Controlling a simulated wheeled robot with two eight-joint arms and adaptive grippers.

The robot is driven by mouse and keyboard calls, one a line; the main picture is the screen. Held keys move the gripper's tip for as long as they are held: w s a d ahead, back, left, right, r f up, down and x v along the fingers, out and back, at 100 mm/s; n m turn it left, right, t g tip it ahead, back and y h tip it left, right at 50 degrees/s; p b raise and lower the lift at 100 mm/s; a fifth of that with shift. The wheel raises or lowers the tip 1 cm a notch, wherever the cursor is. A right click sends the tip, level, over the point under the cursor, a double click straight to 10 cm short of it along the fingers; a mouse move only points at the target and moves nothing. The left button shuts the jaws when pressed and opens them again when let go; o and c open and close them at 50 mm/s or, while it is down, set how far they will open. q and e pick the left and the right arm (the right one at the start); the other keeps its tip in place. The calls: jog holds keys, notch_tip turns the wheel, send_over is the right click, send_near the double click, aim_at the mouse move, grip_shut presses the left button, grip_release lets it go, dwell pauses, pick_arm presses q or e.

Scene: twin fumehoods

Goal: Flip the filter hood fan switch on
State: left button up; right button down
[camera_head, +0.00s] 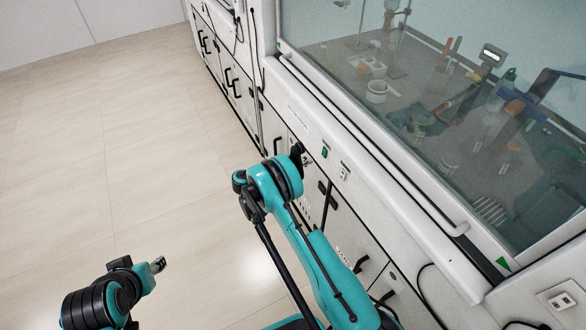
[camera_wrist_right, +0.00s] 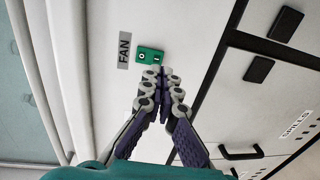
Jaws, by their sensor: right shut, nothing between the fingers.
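The fan switch (camera_wrist_right: 149,56) is a small green plate on the white hood front, beside a grey FAN label (camera_wrist_right: 124,50) in the right wrist view. It has a pale round mark and a dark part; which way it is set I cannot tell. In the head view, the green switch (camera_head: 324,152) sits on the panel below the sash. My right gripper (camera_wrist_right: 166,74) is shut and empty, its tips just at the switch's lower right edge; contact is unclear. In the head view the right gripper (camera_head: 306,158) is left of the switch. My left gripper (camera_head: 157,265) hangs over the floor, its jaw state unclear.
A white socket (camera_head: 343,173) is right of the switch. The glass sash (camera_head: 440,110) closes off glassware inside the hood. Black cabinet handles (camera_head: 233,86) stick out below. A black cable (camera_head: 428,300) hangs at the lower right. The floor (camera_head: 120,150) at left is clear.

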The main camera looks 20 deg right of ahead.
aim_at(324, 152)
jog(key=d, duration=0.1)
jog(key=d+b, duration=0.1)
jog(key=d, duration=0.2)
jog(key=shift+w+d+f, duration=0.15)
jog(key=shift+d+f, duration=0.15)
jog(key=shift+d, duration=0.1)
jog(key=shift+d+f, duration=0.35)
jog(key=shift+d, duration=0.15)
jog(key=shift+f, duration=0.1)
